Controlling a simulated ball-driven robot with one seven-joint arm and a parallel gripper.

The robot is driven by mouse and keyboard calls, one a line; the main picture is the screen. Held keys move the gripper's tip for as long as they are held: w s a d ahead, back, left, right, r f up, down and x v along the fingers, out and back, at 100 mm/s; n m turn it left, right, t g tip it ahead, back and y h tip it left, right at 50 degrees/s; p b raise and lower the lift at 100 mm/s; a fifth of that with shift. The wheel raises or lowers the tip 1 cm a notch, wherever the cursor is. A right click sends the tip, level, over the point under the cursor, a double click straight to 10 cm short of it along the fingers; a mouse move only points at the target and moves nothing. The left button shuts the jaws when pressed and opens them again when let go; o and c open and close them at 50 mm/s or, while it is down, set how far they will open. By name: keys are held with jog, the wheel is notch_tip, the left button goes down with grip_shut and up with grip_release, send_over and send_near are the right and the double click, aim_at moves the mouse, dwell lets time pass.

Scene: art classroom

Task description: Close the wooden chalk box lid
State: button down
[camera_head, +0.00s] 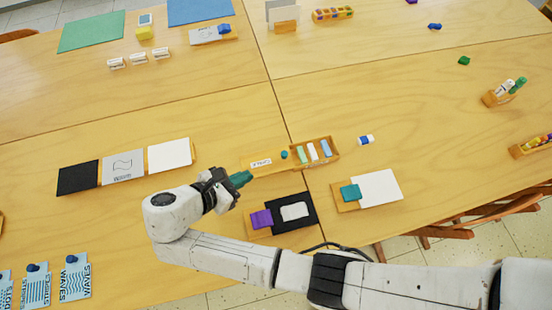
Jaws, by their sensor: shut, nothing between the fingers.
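The wooden chalk box (335,159) stands open near the middle of the table, with green, white and blue chalk sticks inside. Its lid (263,171) appears as a flat wooden panel extending left from the box, with a white label and a small teal knob (284,155). My gripper (249,176) is shut and empty, its dark green fingertips just at the left end of the lid. I cannot tell whether they touch it. My arm reaches in from the lower right, below the box.
A black card with a purple block (261,219) lies just below the lid. A white card on a wooden board (378,188) is at lower right. A blue-and-white eraser (366,140) lies right of the box. The table above the box is clear.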

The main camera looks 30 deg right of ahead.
jog(key=b, duration=0.3)
send_near(282, 157)
jog(key=f, duration=0.2)
jog(key=shift+a+f, duration=0.35)
jog(key=d, duration=0.3)
jog(key=d+f+p, duration=0.1)
jog(key=shift+w+d, duration=0.3)
jog(key=shift+w, duration=0.1)
jog(key=shift+w+d+f, duration=0.15)
jog(key=shift+d, duration=0.45)
